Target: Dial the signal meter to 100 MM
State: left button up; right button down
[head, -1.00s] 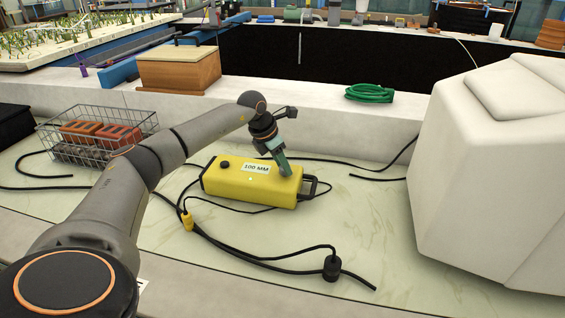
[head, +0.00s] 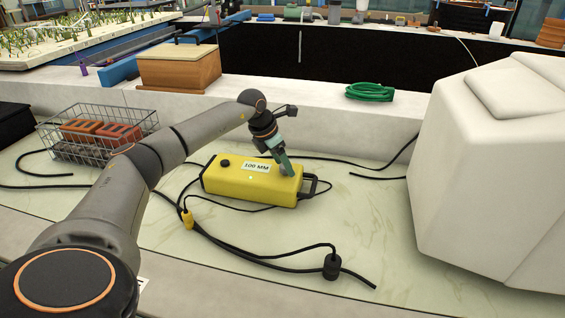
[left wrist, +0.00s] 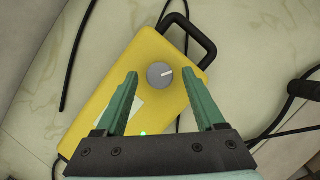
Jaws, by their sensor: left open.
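The signal meter (head: 240,184) is a yellow box with a black handle at its right end, lying on the pale counter. Its label (head: 256,167) reads 100 MM. A grey round dial (left wrist: 160,75) with a white pointer mark shows on its top near the handle in the left wrist view. My left gripper (head: 285,170) is over the handle end of the meter. In the left wrist view its two green fingers (left wrist: 165,82) are open, one on each side of the dial, with gaps to it. In the head view the fingers hide the dial. My right gripper is out of view.
Black cables (head: 250,258) run across the counter around the meter. A wire basket (head: 96,135) with orange bricks stands at the left. A large white block (head: 480,185) stands at the right. A green coiled hose (head: 369,92) lies on the ledge behind.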

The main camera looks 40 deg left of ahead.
pick_arm(q)
jog(key=v, duration=1.2)
jog(key=shift+s+r+p, duration=0.15)
jog(key=shift+r+p, duration=0.05)
jog(key=shift+p, duration=0.2)
